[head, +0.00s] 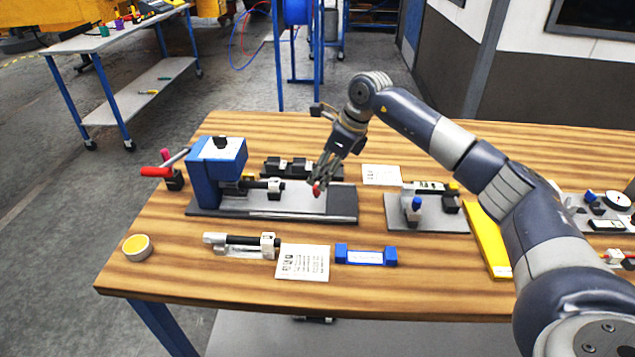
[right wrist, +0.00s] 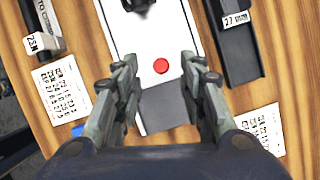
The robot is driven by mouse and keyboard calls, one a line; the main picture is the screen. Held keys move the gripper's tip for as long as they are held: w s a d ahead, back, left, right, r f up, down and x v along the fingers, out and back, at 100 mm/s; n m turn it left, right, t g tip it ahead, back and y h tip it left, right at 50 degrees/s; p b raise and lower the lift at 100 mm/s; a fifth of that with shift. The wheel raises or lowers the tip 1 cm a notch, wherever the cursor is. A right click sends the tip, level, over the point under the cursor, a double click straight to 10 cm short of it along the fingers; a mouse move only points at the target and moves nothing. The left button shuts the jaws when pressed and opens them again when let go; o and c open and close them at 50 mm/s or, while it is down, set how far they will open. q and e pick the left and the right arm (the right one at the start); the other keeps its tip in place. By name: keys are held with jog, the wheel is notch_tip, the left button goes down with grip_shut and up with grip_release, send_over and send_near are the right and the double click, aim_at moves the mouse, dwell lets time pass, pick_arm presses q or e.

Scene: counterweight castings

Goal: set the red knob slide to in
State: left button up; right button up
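The red knob (head: 316,190) sits near the right end of the grey base (head: 262,205) of a blue press-like fixture (head: 205,175). In the right wrist view the knob (right wrist: 161,66) is a round red top on a pale plate, with a darker grey section (right wrist: 165,112) beside it. My right gripper (head: 318,184) comes down over the knob. In the right wrist view its fingers (right wrist: 161,78) are apart, one on each side of the knob in the picture, with visible gaps. Contact cannot be told. My left gripper is not in view.
A black tray (head: 300,168) lies behind the fixture. A grey clamp piece (head: 240,246), a printed card (head: 303,262) and a blue holder (head: 365,256) lie in front. To the right are another grey fixture (head: 425,215) and a yellow bar (head: 488,240). A yellow-filled cup (head: 137,247) stands front left.

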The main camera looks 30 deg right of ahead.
jog(key=v, duration=0.7)
jog(key=shift+a+r, duration=0.1)
jog(key=shift+r, duration=0.05)
